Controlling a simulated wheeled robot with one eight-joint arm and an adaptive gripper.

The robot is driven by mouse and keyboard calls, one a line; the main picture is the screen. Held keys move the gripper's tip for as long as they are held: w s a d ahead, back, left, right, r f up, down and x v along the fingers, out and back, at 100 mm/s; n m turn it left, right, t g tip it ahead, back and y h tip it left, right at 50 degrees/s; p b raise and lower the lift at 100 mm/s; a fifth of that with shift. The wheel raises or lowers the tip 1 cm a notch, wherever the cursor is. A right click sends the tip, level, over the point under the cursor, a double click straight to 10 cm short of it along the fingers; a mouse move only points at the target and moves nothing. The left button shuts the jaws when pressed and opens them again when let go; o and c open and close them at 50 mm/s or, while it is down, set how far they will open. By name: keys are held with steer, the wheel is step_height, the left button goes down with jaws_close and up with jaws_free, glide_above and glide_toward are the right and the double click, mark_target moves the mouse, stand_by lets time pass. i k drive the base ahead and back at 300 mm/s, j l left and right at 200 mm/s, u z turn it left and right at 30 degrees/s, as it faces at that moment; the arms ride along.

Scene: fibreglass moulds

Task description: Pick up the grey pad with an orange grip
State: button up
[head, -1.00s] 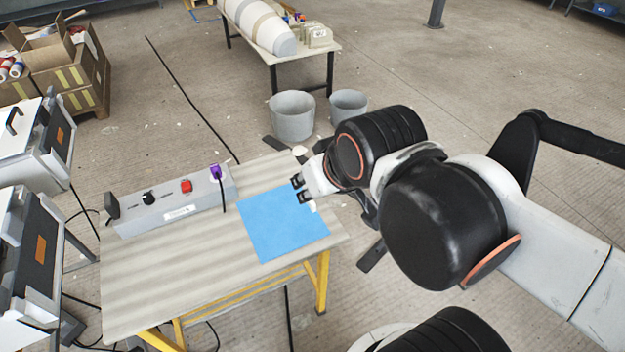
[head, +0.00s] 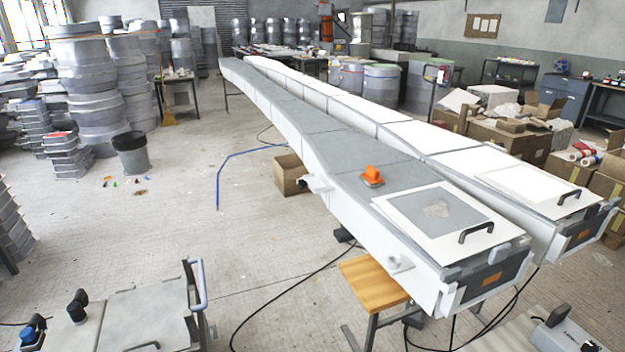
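The grey pad with an orange grip (head: 372,178) sits on the grey top surface of the nearer long mould (head: 330,150), right of the picture's middle. Its orange grip stands upright and the thin grey base shows just beneath it. It lies just beyond a white-bordered sheet with a grey middle (head: 432,212). Nothing covers the pad. My gripper is not in view, so what it holds cannot be seen.
A second white mould (head: 440,137) runs alongside. A black handle (head: 476,232) rises from the nearer mould's end. A wooden-topped stool (head: 373,284) and a cardboard box (head: 290,175) stand beside it. Open floor lies to the left, with a dark bin (head: 131,153) farther back.

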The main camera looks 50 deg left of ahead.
mark_target(372, 177)
steer(key=u, duration=1.55)
steer(key=i+j, duration=0.15)
steer(key=i, duration=0.3)
steer(key=i+j+z, duration=0.15)
steer(key=i, duration=0.3)
steer(key=i+j, duration=0.15)
steer(key=i, duration=0.3)
steer(key=i+j+z, duration=0.1)
steer(key=i, duration=0.35)
steer(key=i+j, duration=0.3)
steer(key=i, duration=0.15)
steer(key=l+z, duration=0.05)
